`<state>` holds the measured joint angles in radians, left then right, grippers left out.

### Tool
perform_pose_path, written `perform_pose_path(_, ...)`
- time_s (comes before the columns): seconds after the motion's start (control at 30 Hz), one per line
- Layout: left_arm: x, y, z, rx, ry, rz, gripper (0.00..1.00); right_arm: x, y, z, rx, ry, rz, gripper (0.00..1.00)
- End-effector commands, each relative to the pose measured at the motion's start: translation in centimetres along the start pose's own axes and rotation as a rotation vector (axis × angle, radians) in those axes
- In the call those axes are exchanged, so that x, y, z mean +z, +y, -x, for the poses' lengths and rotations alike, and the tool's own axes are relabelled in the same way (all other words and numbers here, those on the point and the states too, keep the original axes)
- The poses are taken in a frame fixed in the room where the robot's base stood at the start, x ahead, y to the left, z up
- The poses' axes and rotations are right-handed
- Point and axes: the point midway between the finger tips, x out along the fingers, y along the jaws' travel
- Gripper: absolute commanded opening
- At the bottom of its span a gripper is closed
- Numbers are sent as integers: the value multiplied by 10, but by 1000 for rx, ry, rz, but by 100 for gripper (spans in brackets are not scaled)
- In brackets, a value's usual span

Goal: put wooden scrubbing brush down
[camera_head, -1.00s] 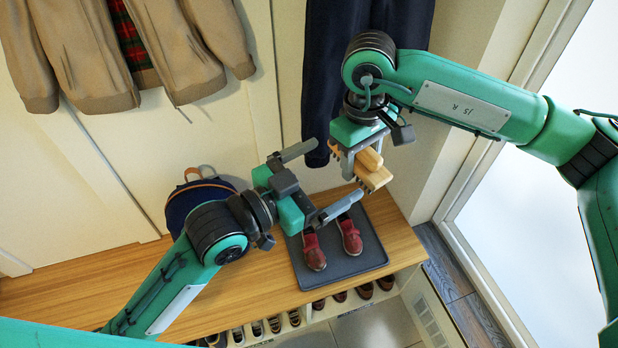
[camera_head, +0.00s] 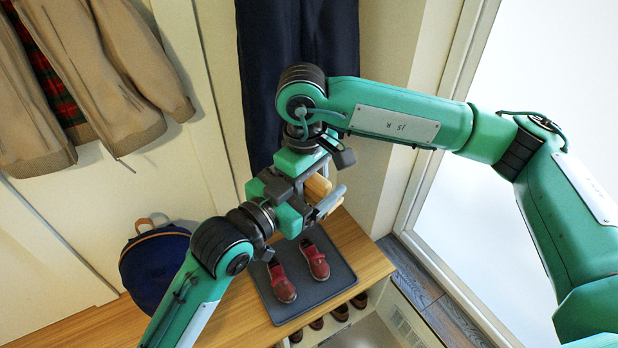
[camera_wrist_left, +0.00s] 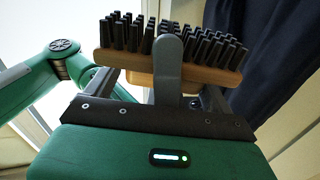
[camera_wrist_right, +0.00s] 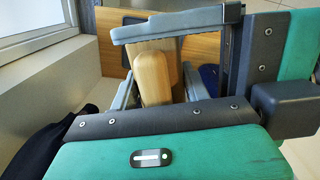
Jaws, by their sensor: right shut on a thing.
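The wooden scrubbing brush (camera_head: 317,187) has a pale wooden body, and dark bristles show in the left wrist view (camera_wrist_left: 200,72). My right gripper (camera_wrist_right: 160,90) is shut on it, holding it above the bench; its rounded end faces the right wrist camera. My left gripper (camera_head: 318,193) is close beside it, with its jaws apart. One left finger crosses the top of the right wrist view, near the brush. A grey finger stands in front of the brush in the left wrist view. I cannot tell whether the left fingers touch the brush.
Red shoes (camera_head: 282,283) stand on a dark grey tray (camera_head: 337,285) on the wooden bench (camera_head: 366,252), below the grippers. A blue backpack (camera_head: 155,265) is to the left. Dark trousers (camera_head: 290,70) and a tan jacket (camera_head: 130,85) hang behind. More shoes are in the cubbies underneath.

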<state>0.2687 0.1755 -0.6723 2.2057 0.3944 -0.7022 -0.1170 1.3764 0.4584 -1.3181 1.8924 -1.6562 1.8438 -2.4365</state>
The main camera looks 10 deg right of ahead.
Motion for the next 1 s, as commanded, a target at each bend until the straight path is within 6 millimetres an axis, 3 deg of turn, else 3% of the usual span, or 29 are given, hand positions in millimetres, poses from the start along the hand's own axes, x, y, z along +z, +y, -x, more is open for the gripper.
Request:
perform_pose_path(0.03,0,0,0,1,0,0,74,0,0,0,0,1,0,11)
perform_pose_path(0.13,0,1,0,3,1,1,55,-1,0,0,0,2,-1,11)
perform_pose_path(0.2,0,2,0,4,1,2,52,-1,0,0,0,3,-1,11)
perform_pose_path(0.23,-1,2,0,5,2,2,52,-1,0,1,0,4,-1,51)
perform_pose_path(0.33,-1,2,0,5,2,2,52,-1,0,1,1,3,-1,71)
perform_pose_path(0.73,-1,1,0,1,1,0,52,-1,0,8,1,3,0,73)
perform_pose_path(1.0,0,0,0,1,1,0,52,-1,0,59,2,6,-1,73)
